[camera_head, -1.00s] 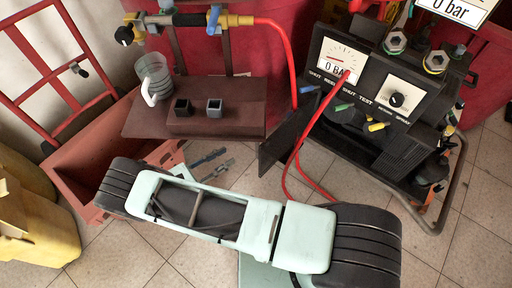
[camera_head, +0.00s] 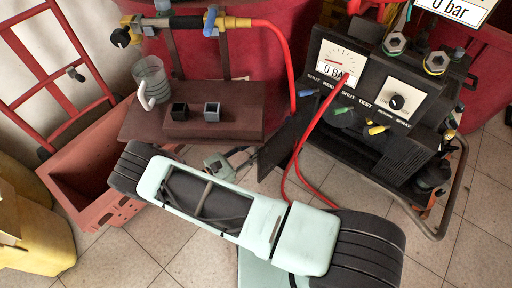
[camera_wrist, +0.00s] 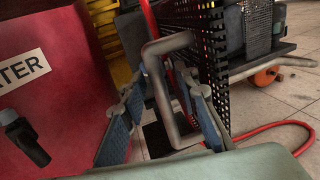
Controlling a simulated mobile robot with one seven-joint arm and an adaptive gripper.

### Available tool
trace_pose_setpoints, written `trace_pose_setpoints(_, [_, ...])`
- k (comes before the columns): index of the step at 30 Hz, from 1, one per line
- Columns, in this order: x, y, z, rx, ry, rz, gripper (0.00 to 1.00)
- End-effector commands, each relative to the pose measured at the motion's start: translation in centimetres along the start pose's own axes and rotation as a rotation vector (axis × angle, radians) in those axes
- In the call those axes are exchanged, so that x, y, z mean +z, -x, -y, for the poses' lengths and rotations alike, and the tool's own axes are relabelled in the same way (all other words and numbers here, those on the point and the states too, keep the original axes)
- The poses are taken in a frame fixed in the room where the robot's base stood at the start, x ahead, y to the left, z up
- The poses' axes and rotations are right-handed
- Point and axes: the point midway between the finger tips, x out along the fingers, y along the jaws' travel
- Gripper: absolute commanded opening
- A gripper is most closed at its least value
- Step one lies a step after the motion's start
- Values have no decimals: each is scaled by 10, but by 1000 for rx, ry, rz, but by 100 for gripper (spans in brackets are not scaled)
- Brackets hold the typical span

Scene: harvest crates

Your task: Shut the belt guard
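The belt guard (camera_head: 284,143) is a black panel that stands swung out from the left side of the black pump machine in the head view. In the wrist view the guard (camera_wrist: 214,62) is a perforated black sheet, and a bent grey bar handle (camera_wrist: 155,72) stands out from it. My gripper (camera_head: 250,156) is partly hidden behind my arm, just left of the guard. In the wrist view my gripper (camera_wrist: 165,120) has its blue-padded fingers apart, one on each side of the handle. I cannot tell whether either finger touches it.
The pump machine (camera_head: 378,82) has dials, knobs and a grey tube frame (camera_head: 457,195). A red hose (camera_head: 296,150) hangs close to the guard. A brown shelf (camera_head: 135,122) holds a clear jug (camera_head: 151,78) and two small cups. A red crate cart (camera_head: 100,212) stands left.

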Motion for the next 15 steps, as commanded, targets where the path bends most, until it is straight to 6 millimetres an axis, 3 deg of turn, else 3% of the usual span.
trace_pose_setpoints(6, [0,0,0,0,0,0,28])
trace_pose_setpoints(15, [0,0,0,0,-1,0,0])
